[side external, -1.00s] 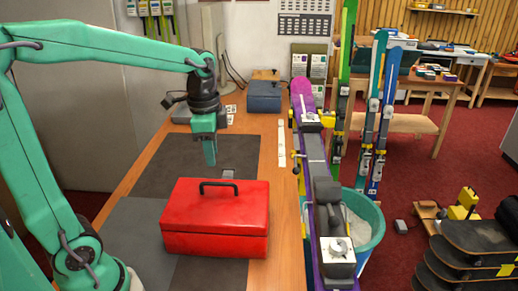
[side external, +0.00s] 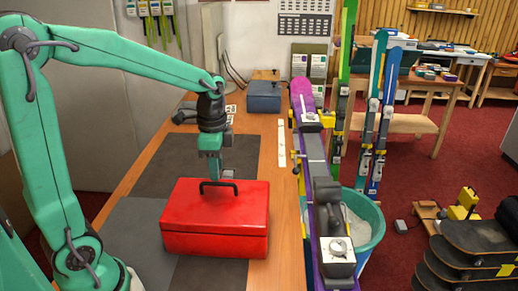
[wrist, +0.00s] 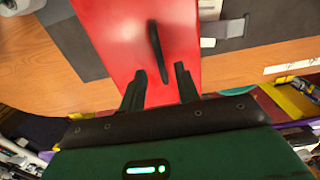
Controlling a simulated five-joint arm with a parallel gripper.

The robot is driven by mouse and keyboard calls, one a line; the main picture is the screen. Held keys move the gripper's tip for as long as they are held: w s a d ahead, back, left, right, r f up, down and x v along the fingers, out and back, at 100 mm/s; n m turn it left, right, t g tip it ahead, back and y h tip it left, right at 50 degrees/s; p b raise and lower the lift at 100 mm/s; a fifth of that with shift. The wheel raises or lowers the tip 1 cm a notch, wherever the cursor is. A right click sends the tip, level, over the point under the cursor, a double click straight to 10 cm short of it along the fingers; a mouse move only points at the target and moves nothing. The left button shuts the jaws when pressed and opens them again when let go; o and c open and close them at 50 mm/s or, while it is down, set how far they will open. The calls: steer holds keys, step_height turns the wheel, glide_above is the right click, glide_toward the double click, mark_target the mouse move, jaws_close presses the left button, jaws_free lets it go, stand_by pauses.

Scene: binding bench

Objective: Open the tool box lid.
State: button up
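The red tool box (side external: 215,225) stands on the bench with its lid down. A black handle (side external: 218,186) stands on top of the lid. My gripper (side external: 215,173) points down close to the handle, at the box's far side in the side view. The handle (wrist: 156,47) lies just beyond the fingertips, roughly in line with the gap, over the red lid (wrist: 118,25). Their height above the lid is hard to tell.
Dark mats (side external: 150,160) cover part of the wooden bench. A purple ski (side external: 301,92) in clamps runs along the right edge, with a teal bucket (side external: 375,245) beyond it. A grey-blue box (side external: 264,97) stands at the back.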

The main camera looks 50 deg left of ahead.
mark_target(218, 198)
steer(key=shift+f, duration=1.65)
jaws_close()
